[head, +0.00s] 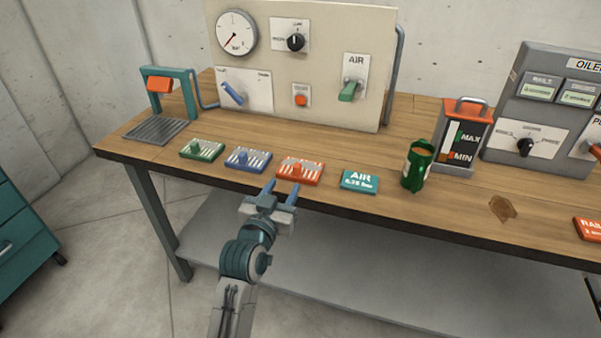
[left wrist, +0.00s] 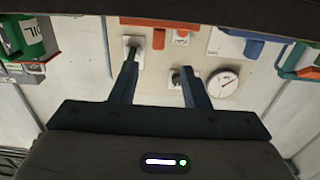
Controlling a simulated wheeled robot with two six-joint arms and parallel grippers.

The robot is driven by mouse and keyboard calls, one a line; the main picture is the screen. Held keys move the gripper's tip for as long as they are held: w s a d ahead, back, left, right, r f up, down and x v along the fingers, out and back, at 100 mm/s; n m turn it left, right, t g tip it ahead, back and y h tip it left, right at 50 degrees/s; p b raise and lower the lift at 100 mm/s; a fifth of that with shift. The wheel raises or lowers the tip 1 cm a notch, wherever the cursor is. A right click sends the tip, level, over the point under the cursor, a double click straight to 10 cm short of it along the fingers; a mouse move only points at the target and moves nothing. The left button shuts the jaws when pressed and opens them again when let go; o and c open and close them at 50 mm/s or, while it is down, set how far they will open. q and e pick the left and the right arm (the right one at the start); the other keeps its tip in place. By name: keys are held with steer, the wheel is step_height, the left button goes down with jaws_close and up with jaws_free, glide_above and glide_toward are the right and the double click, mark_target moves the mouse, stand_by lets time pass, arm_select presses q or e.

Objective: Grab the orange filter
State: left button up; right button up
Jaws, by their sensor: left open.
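The orange filter (head: 300,172) is a flat orange block with pale ribs and a raised orange grip on top. It lies on the wooden bench near the front edge, right of the blue and green ones. My left gripper (head: 281,187) is open and empty, with its blue fingers just in front of and slightly left of the orange filter, apart from it. In the left wrist view the open fingers (left wrist: 158,64) point toward the panel, and an orange edge, likely the filter's (left wrist: 160,22), shows near the top. My right gripper is out of view.
A blue filter (head: 248,160) and a green filter (head: 202,149) lie to the left. A panel with a gauge (head: 236,32) rises behind. The bench between filters and panel is clear.

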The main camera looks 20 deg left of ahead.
mark_target(295, 170)
arm_select(q)
steer(key=w, duration=0.5)
steer(key=shift+w+d, duration=0.1)
steer(key=shift+w, duration=0.05)
steer(key=w, duration=0.3)
steer(key=w+p, duration=0.1)
steer(key=shift+w+d+f, duration=0.2)
steer(key=shift+w+f, duration=0.15)
steer(key=shift+w, duration=0.05)
jaws_close()
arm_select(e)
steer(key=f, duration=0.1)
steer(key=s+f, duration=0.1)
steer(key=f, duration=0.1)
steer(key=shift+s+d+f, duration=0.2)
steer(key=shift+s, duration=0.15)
